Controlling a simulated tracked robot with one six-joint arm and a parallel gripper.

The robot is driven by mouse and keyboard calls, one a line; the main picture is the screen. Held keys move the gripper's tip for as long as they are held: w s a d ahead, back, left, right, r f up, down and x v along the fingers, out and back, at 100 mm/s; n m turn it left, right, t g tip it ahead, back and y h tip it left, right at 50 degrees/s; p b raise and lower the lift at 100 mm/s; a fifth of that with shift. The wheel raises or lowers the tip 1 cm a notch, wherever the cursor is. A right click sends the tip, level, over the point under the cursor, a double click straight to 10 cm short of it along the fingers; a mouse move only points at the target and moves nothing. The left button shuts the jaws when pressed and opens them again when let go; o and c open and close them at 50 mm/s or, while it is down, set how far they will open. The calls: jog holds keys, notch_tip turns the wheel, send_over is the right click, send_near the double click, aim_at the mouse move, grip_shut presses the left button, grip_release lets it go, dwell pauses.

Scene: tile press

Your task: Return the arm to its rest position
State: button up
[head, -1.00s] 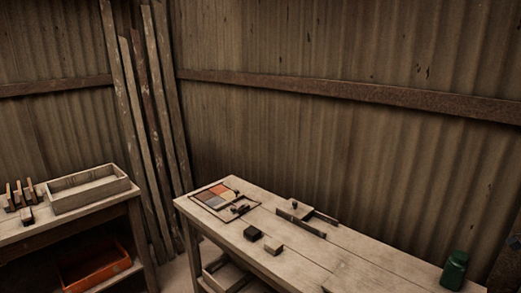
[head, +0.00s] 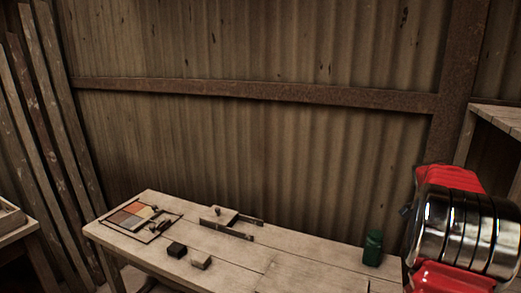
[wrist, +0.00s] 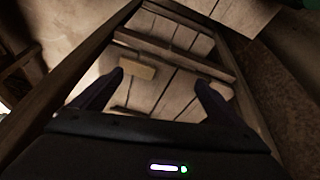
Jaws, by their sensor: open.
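My arm, red with shiny metal bands, rises at the right edge of the head view (head: 465,235), beside the bench's right end. My gripper is not visible there. In the wrist view my gripper (wrist: 159,78) has its two dark fingers spread wide apart, with nothing held between them. Beyond the fingers are dark wooden beams and pale boards, with a small tan block (wrist: 135,68) past the left fingertip. I cannot tell exactly which part of the furniture this is.
Planks (head: 55,130) lean at left. A shelf (head: 497,120) stands at right.

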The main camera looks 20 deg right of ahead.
jog(key=w+a+n+t+y, duration=0.1)
jog(key=w+a+n+t, duration=0.1)
jog(key=a+n, duration=0.9)
jog(key=w+a+n+t, duration=0.15)
jog(key=a+n, duration=0.25)
jog(key=a, duration=1.2)
jog(key=s+a+r+n+t, duration=0.1)
jog(key=s+a+r+n, duration=0.1)
jog(key=a, duration=0.7)
jog(key=s+a+r+n+t+y, duration=0.1)
jog(key=s+a+r+n+t, duration=0.1)
jog(key=a, duration=0.7)
jog(key=s+a+r+n+t+y, duration=0.1)
jog(key=a+n, duration=0.4)
jog(key=a, duration=0.5)
jog(key=shift+s+r+n+t, duration=0.3)
jog(key=shift+s+r+t, duration=0.2)
jog(key=shift+s, duration=0.65)
